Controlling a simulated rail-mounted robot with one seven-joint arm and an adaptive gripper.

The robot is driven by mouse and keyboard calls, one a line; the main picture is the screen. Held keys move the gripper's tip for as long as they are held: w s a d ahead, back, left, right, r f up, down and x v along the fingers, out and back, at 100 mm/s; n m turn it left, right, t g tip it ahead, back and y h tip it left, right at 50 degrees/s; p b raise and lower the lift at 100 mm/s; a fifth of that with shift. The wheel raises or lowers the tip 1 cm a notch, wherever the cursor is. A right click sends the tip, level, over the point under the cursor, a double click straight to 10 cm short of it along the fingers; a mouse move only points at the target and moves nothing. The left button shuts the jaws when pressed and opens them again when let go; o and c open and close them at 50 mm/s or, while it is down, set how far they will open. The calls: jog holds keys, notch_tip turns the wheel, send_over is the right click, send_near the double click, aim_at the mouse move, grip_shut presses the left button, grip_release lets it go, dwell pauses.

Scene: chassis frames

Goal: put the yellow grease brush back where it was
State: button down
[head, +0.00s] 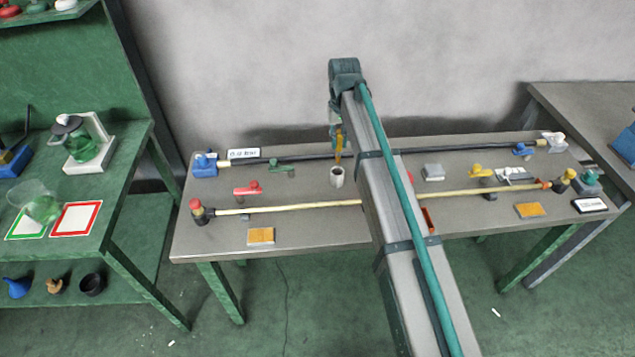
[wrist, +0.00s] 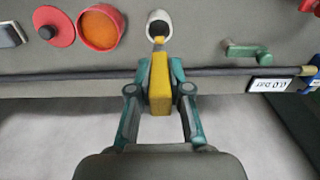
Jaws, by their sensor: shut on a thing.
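The yellow grease brush (wrist: 160,84) is held between the two teal fingers of my gripper (wrist: 160,88). In the head view the brush (head: 339,143) hangs roughly upright, tip down, above the table. A white cup (head: 337,177) stands on the table just below it. In the wrist view the brush tip overlaps the mouth of the cup (wrist: 159,24). I cannot tell whether the tip is inside the cup or just over it. My arm hides part of the table to the right of the cup in the head view.
A dark rod (head: 290,158) runs behind the cup and a pale rod (head: 290,208) in front. A red dish with orange contents (wrist: 101,27) and a red lid (wrist: 54,26) lie near the cup. A green lever part (wrist: 245,50) is on its other side.

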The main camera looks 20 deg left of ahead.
aim_at(338, 161)
jog(key=shift+s+f, duration=0.2)
jog(key=shift+f, duration=0.2)
notch_tip(338, 161, down, 5)
jog(key=shift+w+d+r+p, duration=0.1)
jog(key=shift+w+d+p, duration=0.05)
jog(key=shift+p, duration=0.8)
jog(key=shift+f+p, duration=0.65)
jog(key=shift+f, duration=1.5)
jog(key=shift+f, duration=0.15)
jog(key=c, duration=1.1)
grip_release()
notch_tip(338, 161, up, 12)
jog(key=b, duration=0.4)
